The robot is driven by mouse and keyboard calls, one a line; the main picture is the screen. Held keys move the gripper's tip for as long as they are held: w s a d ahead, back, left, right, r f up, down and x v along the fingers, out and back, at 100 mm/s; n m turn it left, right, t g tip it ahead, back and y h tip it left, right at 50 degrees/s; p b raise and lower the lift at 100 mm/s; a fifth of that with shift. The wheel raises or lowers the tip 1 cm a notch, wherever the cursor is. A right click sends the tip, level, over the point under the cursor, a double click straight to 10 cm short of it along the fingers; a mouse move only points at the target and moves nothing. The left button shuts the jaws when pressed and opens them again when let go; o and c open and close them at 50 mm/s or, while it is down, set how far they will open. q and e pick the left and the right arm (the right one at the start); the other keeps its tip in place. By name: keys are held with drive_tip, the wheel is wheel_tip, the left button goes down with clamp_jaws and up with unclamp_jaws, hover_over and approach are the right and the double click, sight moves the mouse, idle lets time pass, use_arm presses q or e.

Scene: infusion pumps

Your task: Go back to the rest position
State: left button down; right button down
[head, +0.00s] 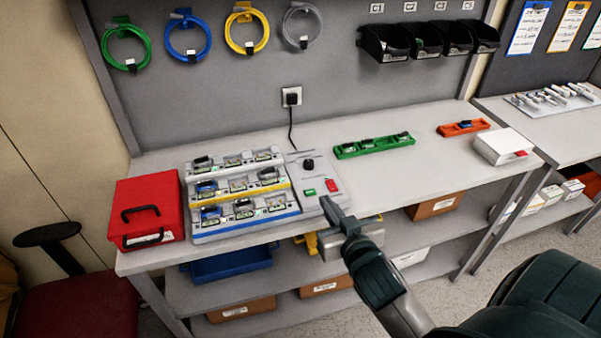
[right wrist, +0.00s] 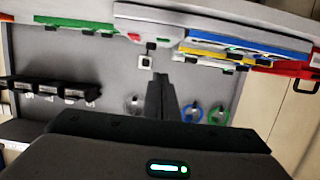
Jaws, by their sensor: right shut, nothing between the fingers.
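My right gripper (head: 327,203) is in front of the workbench, near the front right corner of the pump station (head: 245,223). Its arm comes in from the lower right. In the right wrist view its fingers (right wrist: 160,92) are together with nothing between them. The pump station holds several small pump modules in rows with white, yellow and blue edges. A control panel with a black knob, a green switch and a red switch (head: 332,185) is at its right side. My left gripper is not in view.
A red case (head: 147,208) stands at the left of the bench. A green tray (head: 374,146), an orange tray (head: 464,128) and a white box (head: 503,147) stand to the right. Black bins (head: 385,42) and coiled tubes hang on the back wall. Bare bench top lies between the trays and front edge.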

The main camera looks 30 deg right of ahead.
drive_tip(key=s+a+f+n+g+y, duration=0.2)
drive_tip(key=s+a+f+g, duration=0.4)
drive_tip(key=s+f, duration=0.55)
drive_tip(key=s+a+f+n+g+y, duration=0.25)
drive_tip(key=s+a+f+g, duration=0.3)
drive_tip(key=s+f, duration=0.55)
wheel_tip(320, 180, down, 30)
drive_tip(key=s+g+b, duration=0.1)
drive_tip(key=s+b, duration=0.1)
drive_tip(key=b, duration=0.1)
drive_tip(key=s+d+f+b, duration=0.1)
drive_tip(key=s+f, duration=0.8)
drive_tip(key=s+d+f+g+h+b, duration=0.1)
drive_tip(key=s+d+f, duration=0.1)
drive_tip(key=s+f, duration=0.7)
drive_tip(key=shift+d+f, duration=0.25)
drive_tip(key=shift+f, duration=0.15)
